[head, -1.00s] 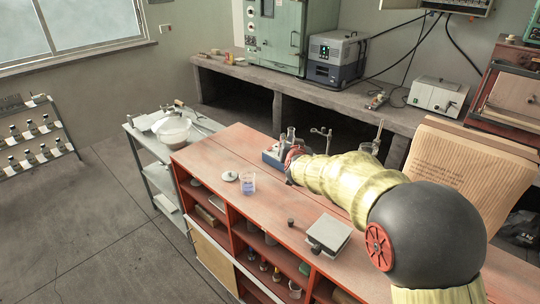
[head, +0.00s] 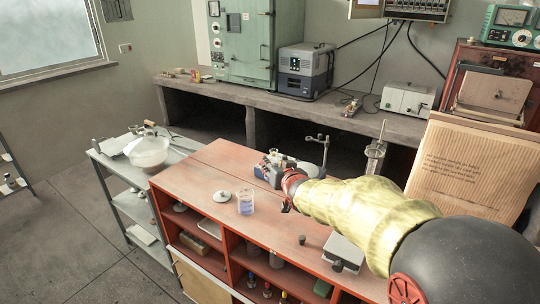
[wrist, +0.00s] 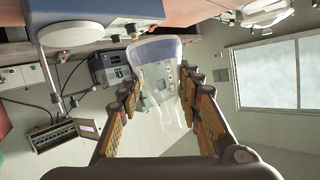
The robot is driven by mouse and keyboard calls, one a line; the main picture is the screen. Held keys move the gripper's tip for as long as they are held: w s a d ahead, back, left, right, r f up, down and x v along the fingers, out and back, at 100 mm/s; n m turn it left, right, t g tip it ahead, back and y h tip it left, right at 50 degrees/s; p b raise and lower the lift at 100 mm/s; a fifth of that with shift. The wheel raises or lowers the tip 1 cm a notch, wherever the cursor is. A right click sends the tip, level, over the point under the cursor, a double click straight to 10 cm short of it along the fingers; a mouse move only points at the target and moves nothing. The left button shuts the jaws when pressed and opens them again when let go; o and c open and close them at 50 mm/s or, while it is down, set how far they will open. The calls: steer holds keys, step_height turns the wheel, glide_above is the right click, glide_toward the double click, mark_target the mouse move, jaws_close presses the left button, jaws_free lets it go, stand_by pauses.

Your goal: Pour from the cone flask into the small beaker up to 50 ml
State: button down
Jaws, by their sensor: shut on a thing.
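The small beaker (head: 245,202) stands upright on the red-topped bench in the head view, left of my gripper and apart from it. It shows blue at its lower part; I cannot tell markings from liquid. My gripper (head: 288,188) is over the bench beside a blue-grey device, partly hidden by my own wrist. In the wrist view, my gripper (wrist: 160,98) is shut on the clear cone flask (wrist: 160,62), with a finger on each side of it. The wider end of the flask is toward the top of that picture.
The blue-grey device (head: 266,173) is just behind my gripper. A white round lid-like piece (head: 221,196) lies left of the beaker. A metal stand (head: 318,150) is behind, and a balance-like box (head: 343,252) sits at the front. Bench top between beaker and box is mostly clear.

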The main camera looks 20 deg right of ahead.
steer(key=shift+w+a+f, duration=0.15)
steer(key=shift+a, duration=0.25)
steer(key=shift+d, duration=0.15)
steer(key=shift+a+f+n+h, duration=0.7)
steer(key=shift+f+n, duration=0.1)
steer(key=shift+f, duration=0.05)
steer(key=shift+a+n, duration=0.35)
steer(key=shift+n, duration=0.05)
steer(key=shift+a+r+n+h+p, duration=0.1)
steer(key=shift+a+n+h+p, duration=0.15)
steer(key=shift+p, duration=0.25)
steer(key=shift+w+d, duration=0.1)
steer(key=shift+a+n+h+p, duration=0.25)
steer(key=shift+n+p, duration=0.1)
steer(key=shift+p, duration=0.4)
steer(key=shift+a+r+n+h+p, duration=0.1)
steer(key=shift+a+n+h+p, duration=0.35)
steer(key=shift+p, duration=1.55)
